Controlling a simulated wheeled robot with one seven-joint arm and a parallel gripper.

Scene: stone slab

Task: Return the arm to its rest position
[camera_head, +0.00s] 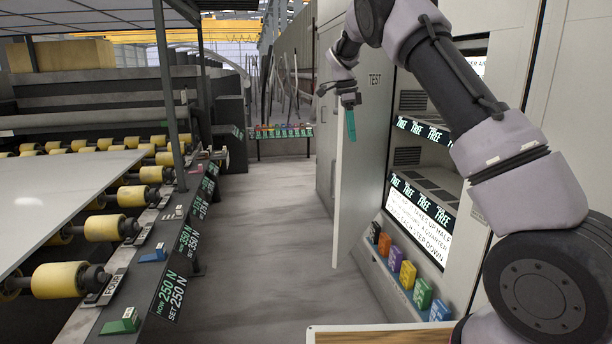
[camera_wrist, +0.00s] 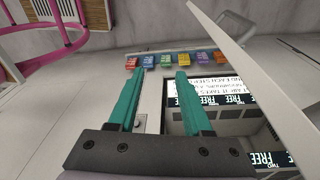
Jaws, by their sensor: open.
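My arm reaches from the lower right up over the aisle in the head view. My gripper (camera_head: 350,122) hangs beside the open door of the grey cabinet marked TEST, with its teal fingers pointing down. In the wrist view my gripper (camera_wrist: 164,76) has its two teal fingers apart, with nothing between them. The cabinet (camera_head: 375,130) stands on the right with its thin door (camera_head: 345,205) swung out into the aisle. The door also shows in the wrist view (camera_wrist: 262,68).
A shelf edge (camera_head: 378,262) carries several coloured blocks below the cabinet's FREE-labelled bays. A roller line (camera_head: 105,228) with a pale slab (camera_head: 55,190) runs along the left. The aisle floor (camera_head: 265,240) between is clear. A rack of coloured items (camera_head: 283,131) stands at the far end.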

